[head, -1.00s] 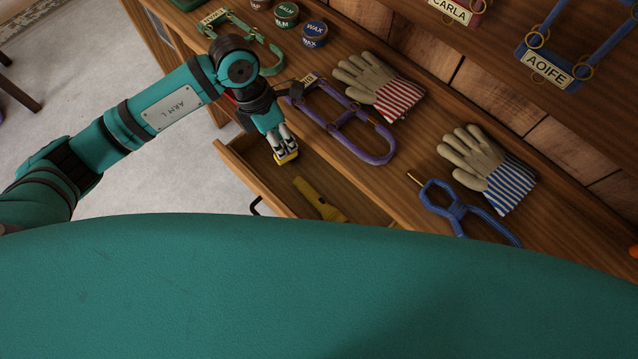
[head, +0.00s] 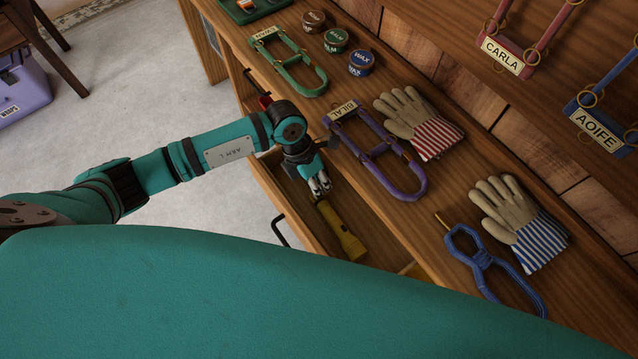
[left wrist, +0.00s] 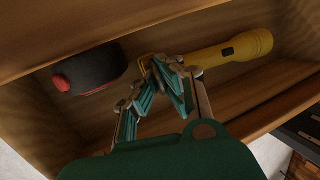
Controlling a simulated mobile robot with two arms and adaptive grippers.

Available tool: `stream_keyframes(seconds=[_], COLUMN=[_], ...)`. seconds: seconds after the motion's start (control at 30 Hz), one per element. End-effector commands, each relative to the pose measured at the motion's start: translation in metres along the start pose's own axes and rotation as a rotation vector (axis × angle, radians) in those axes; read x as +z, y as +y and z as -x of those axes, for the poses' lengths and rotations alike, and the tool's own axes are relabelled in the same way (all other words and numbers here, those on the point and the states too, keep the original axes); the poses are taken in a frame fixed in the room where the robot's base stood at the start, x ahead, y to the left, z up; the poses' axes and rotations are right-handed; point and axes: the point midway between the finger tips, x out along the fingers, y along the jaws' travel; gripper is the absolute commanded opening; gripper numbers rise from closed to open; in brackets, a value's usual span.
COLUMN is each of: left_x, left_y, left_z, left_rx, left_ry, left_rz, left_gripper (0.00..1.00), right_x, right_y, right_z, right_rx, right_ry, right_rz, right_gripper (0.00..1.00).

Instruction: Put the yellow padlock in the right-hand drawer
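My left gripper (head: 319,186) reaches down into the open drawer (head: 292,207), close to one end of a yellow flashlight (head: 341,232). In the left wrist view its fingers (left wrist: 163,68) converge beside the flashlight (left wrist: 235,48). A small yellow patch (left wrist: 146,65) shows just left of the fingertips. The padlock is not clearly visible in the head view. My right gripper is not in view.
A black and red rounded object (left wrist: 90,70) lies in the drawer, left of the fingers. The purple halter (head: 378,155), striped gloves (head: 420,122) and blue halter (head: 485,262) lie on the bench top above. A purple box (head: 22,88) stands on the floor at left.

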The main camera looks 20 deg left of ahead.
Motion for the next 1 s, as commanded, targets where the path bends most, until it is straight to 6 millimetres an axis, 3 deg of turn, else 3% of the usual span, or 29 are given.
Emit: stream_keyframes(seconds=[0.3,0.53,0.83,1.0], left_x=[0.0,0.0,0.0,0.002], left_y=[0.001,0.001,0.001,0.002], left_z=[-0.003,-0.002,0.0,0.017], left_rx=[0.0,0.001,0.001,0.004], left_ry=[-0.002,-0.001,-0.001,-0.005], left_rz=[-0.001,0.0,0.0,0.0], left_gripper=[0.0,0.28,0.29,0.29], right_x=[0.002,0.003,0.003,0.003], right_y=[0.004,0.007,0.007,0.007], right_z=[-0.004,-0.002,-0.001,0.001], right_rx=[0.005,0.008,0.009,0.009], right_ry=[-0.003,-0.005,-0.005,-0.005], right_rz=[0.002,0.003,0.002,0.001], right_gripper=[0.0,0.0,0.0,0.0])
